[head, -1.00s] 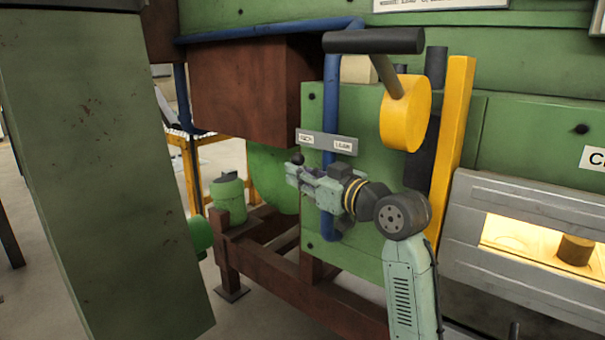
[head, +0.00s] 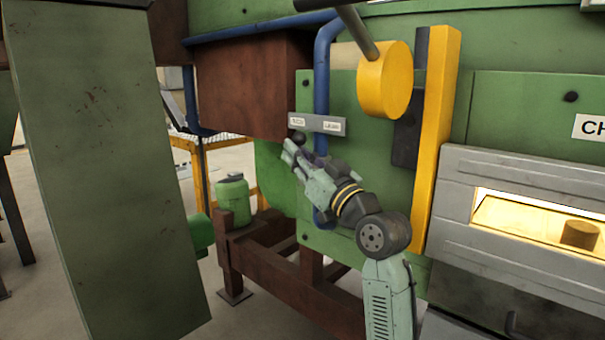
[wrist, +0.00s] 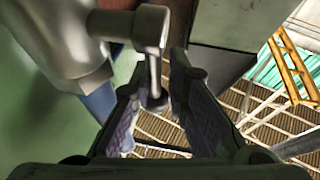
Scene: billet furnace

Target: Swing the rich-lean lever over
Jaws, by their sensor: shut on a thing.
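The rich-lean lever shows in the head view as a dark round knob (head: 298,137) just under the RICH end of the label plate (head: 331,127). In the wrist view the lever's thin rod (wrist: 154,78) hangs from a grey metal hub (wrist: 145,27) and runs down between my fingers. My gripper (head: 291,151) is at the knob in the head view, its arm tilted up to the left. In the wrist view my gripper (wrist: 158,75) is shut on the lever, a finger on either side. The lever's lower part is hidden behind my gripper in the head view.
A blue pipe (head: 323,80) runs down the green panel behind the lever. A yellow round weight (head: 384,80) and a yellow post (head: 437,140) stand to the right. The lit furnace opening (head: 530,225) is at far right. A green column (head: 95,170) fills the left foreground.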

